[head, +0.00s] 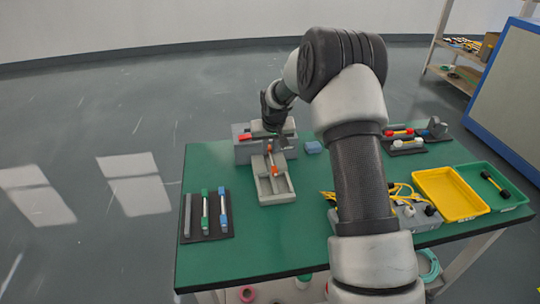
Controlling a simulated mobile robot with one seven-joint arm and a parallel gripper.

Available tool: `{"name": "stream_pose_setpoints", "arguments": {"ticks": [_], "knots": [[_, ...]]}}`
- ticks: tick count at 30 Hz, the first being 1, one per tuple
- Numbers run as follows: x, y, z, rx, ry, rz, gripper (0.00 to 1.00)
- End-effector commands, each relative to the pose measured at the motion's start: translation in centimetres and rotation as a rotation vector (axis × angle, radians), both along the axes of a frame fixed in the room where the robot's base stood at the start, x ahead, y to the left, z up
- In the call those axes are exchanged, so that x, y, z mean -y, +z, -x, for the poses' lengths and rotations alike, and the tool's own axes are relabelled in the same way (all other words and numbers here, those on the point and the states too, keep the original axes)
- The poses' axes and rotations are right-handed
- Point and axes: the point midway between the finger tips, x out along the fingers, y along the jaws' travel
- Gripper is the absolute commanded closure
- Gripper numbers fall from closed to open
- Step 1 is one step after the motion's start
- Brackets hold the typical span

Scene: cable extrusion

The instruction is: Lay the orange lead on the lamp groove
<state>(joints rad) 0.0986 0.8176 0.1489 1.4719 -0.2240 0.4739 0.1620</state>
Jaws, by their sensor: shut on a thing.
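My gripper (276,136) reaches down over the grey fixture at the back left of the green table. It is shut on the orange lead (274,170), whose orange parts show just below the fingers. The lead is small here, and the fingers partly hide it. Below it is a light grey grooved holder (276,190), apparently the lamp groove. I cannot tell whether the lead touches the holder or hangs above it. A grey block (243,152) with a red-orange piece on top stands behind the holder.
A dark rack (188,235) with green and blue leads lies at the front left. At the right are a yellow tray (448,208), a green tray (507,207), a cable-covered grey box and red and yellow leads.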

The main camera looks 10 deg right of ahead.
Motion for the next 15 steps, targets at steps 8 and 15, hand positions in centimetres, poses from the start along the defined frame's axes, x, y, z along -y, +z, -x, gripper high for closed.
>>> {"name": "stream_pose_setpoints", "arguments": {"ticks": [8, 15], "knots": [[0.0, -2.5, 0.0, 0.001, 0.000, 0.000, 1.00], [0.0, -2.9, 0.0, 0.000, 0.000, 0.000, 1.00]]}}
